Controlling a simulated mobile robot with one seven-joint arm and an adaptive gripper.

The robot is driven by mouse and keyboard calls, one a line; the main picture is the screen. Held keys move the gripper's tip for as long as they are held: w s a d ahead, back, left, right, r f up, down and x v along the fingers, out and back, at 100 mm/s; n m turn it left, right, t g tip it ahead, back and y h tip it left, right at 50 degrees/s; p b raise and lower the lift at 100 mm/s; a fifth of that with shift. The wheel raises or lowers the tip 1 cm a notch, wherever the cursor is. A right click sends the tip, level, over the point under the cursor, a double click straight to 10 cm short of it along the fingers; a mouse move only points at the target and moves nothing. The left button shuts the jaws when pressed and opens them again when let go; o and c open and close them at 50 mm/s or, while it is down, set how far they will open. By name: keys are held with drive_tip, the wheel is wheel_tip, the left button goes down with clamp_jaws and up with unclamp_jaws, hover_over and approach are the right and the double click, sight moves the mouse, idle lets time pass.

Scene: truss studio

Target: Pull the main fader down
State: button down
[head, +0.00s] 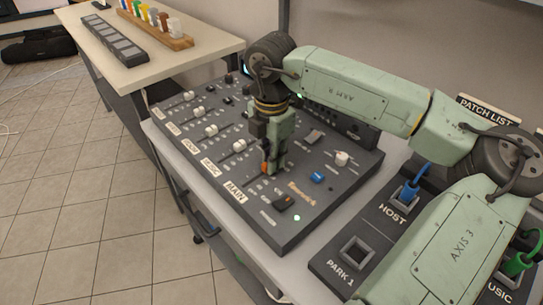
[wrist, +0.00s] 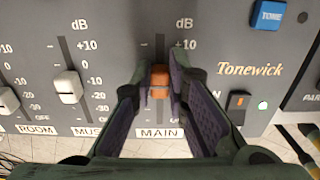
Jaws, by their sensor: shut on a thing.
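The main fader (wrist: 160,81) has an orange cap and stands partway along its vertical slot, above the MAIN label (wrist: 159,133) in the wrist view. The slot shows above the cap, up beside the +10 mark. My gripper (wrist: 160,85) is shut on the cap, one finger on each side. The fingers hide most of the scale beside it. In the head view my gripper (head: 268,166) reaches down onto the dark mixing console (head: 300,225), and a bit of the orange cap (head: 264,168) shows at its tips.
A white music fader (wrist: 68,87) stands left of my fingers, with a room fader (wrist: 7,100) farther left. A blue TONE button (wrist: 268,14) and an orange-lit switch (wrist: 238,104) lie to the right. A HOST socket panel (head: 340,262) adjoins the console.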

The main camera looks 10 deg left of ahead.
sight(247, 184)
drive_tip(key=s+a+b, duration=0.1)
drive_tip(key=s, duration=0.1)
drive_tip(key=s+a+b, duration=0.1)
drive_tip(key=b, duration=0.1)
drive_tip(key=s+a+b, duration=0.1)
drive_tip(key=s, duration=0.1)
drive_tip(key=shift+s+a+f, duration=0.1)
drive_tip(key=shift+s+a, duration=0.2)
drive_tip(key=shift+a, duration=0.05)
drive_tip(key=shift+s+a, duration=0.1)
drive_tip(key=shift+s, duration=0.1)
drive_tip(key=c, duration=1.7)
unclamp_jaws()
drive_tip(key=shift+a, duration=0.1)
drive_tip(key=shift+o, duration=0.7)
drive_tip(key=shift+r, duration=0.25)
wheel_tip(247, 184, up, 12)
drive_tip(key=shift+f, duration=0.15)
